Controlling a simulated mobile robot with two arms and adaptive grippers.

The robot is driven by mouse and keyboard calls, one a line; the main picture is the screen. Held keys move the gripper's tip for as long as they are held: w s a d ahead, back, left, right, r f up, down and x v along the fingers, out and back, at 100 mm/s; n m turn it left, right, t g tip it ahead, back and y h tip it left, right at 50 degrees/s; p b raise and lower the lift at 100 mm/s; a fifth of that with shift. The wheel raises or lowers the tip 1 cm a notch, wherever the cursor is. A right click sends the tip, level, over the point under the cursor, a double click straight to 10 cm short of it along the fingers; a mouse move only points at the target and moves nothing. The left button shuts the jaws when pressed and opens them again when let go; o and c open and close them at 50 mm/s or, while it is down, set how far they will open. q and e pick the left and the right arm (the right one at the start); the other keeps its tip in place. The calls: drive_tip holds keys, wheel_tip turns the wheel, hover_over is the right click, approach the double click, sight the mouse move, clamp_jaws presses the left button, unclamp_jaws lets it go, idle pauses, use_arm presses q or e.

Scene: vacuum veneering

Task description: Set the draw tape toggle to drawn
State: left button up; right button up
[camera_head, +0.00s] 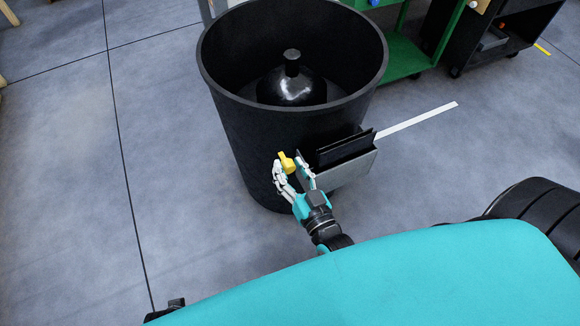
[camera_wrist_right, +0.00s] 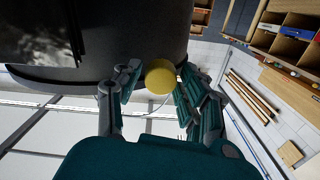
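A yellow toggle (camera_head: 287,162) sits on the side of a black round bin (camera_head: 235,130). It also shows as a yellow round knob in the right wrist view (camera_wrist_right: 160,77). My right gripper (camera_head: 293,172) is at the toggle, its fingers apart on either side of it. In the right wrist view the gripper (camera_wrist_right: 155,85) has the knob between its fingertips, with a narrow gap on the left; contact on the right is unclear. A white tape (camera_head: 420,119) sticks out from the grey holder (camera_head: 345,170) on the bin's side. My left gripper is not in view.
A dark rounded vessel with a neck (camera_head: 291,85) stands inside the bin. The grey holder with black plates is just right of my right fingers. A green rack (camera_head: 405,60) and a black cart (camera_head: 490,40) stand behind. The floor at left is clear.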

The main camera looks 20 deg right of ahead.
drive_tip(key=s, duration=1.2)
drive_tip(key=shift+d, duration=0.2)
wheel_tip(320, 180, down, 17)
drive_tip(key=w+a+n+g+y, duration=0.2)
drive_tip(key=n+g, duration=0.1)
drive_tip(key=g, duration=0.5)
drive_tip(key=s+d+f+n+g+h, duration=0.1)
drive_tip(key=s+d+f+g, duration=0.2)
drive_tip(key=f+g, duration=0.15)
drive_tip(key=s+d+f+g+h, duration=0.1)
drive_tip(key=s+d+f+g, duration=0.15)
drive_tip(key=f, duration=0.35)
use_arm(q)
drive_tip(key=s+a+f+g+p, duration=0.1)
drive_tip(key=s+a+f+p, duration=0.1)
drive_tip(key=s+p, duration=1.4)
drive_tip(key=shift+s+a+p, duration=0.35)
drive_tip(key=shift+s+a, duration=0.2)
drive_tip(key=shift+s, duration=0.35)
use_arm(e)
drive_tip(key=s+d+f+g, duration=0.2)
drive_tip(key=s+d, duration=0.1)
drive_tip(key=s, duration=1.5)
drive_tip(key=shift+d+h, duration=0.2)
drive_tip(key=shift+h, duration=0.1)
